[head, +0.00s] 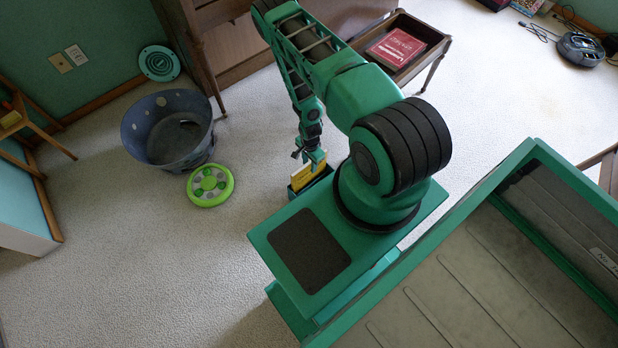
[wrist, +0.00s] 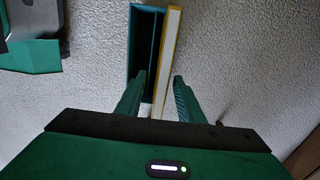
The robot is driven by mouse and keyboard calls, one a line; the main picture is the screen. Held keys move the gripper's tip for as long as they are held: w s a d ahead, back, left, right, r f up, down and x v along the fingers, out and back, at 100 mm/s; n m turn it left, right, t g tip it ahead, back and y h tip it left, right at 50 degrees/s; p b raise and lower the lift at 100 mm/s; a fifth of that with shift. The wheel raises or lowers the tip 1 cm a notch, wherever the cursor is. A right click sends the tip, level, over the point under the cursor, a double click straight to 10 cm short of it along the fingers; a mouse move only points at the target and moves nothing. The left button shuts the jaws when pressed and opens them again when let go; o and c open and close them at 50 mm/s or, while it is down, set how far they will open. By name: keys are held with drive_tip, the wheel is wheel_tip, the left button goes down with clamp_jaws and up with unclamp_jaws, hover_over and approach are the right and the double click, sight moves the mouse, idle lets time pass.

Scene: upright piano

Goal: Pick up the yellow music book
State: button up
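The yellow music book (head: 303,178) stands on edge at a small dark teal holder (head: 318,188), low near the floor beside my base. In the wrist view I look along the book's pale page edge and yellow covers (wrist: 172,50), with the dark teal holder (wrist: 143,45) to its left. My gripper (wrist: 160,77) is open, with one finger on each side of the near part of the book's line. A gap shows between the right finger and the book. In the head view my gripper (head: 312,158) is just above the book, partly hidden by my arm.
A blue-grey tub (head: 165,150) and a green disc-shaped object (head: 210,186) are on the carpet to the left. A piano bench (head: 425,35) with a red book (head: 395,48) stands beyond my arm.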

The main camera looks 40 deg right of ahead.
sight(309, 170)
drive_tip(key=shift+w+f, duration=0.15)
drive_tip(key=shift+f, duration=3.25)
drive_tip(key=shift+c, duration=0.6)
clamp_jaws()
